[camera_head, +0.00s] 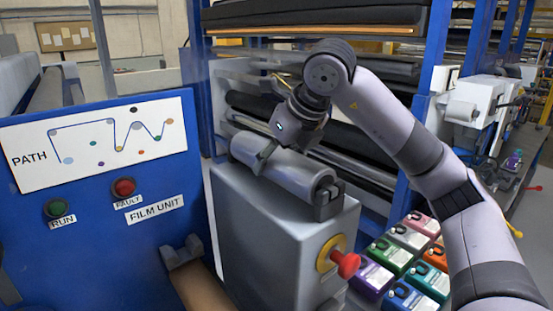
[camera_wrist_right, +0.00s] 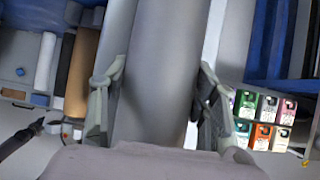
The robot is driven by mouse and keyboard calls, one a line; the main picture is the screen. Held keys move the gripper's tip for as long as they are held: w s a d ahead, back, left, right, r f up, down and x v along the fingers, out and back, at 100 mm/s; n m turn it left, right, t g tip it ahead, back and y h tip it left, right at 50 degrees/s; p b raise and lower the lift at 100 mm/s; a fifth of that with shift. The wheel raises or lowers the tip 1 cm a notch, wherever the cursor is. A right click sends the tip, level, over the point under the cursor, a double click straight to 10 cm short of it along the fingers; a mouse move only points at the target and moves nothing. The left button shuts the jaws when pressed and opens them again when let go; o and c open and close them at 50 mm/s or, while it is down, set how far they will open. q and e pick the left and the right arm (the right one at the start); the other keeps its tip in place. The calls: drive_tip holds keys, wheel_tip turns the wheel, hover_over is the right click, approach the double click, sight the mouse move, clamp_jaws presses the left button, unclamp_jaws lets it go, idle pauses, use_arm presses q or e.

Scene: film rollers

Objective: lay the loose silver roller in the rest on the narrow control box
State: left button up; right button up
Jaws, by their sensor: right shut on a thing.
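The silver roller (camera_head: 285,172) lies lengthwise over the top of the narrow grey control box (camera_head: 255,235). My right gripper (camera_head: 268,155) comes down on the roller from above and is shut around its body. In the right wrist view the silver roller (camera_wrist_right: 160,75) runs between the two fingers of the gripper (camera_wrist_right: 158,98). A dark rest bracket (camera_head: 328,203) stands at the near right end of the box top, and the roller's near end is at it. Whether the roller bears on the rest or hangs just above it cannot be told. The far end support is mostly hidden. My left gripper is out of view.
A red knob (camera_head: 346,264) on a yellow plate sticks out of the box's side. The blue film unit panel (camera_head: 100,220) stands to the left, with a tan roller (camera_head: 205,290) by a grey bracket. Several coloured cartons (camera_head: 410,255) lie at right. Blue rack posts stand behind.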

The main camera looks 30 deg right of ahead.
drive_tip(key=shift+r, duration=0.1)
drive_tip(key=o, duration=1.6)
drive_tip(key=shift+s, duration=0.1)
drive_tip(key=shift+o, duration=0.8)
drive_tip(key=v, duration=1.2)
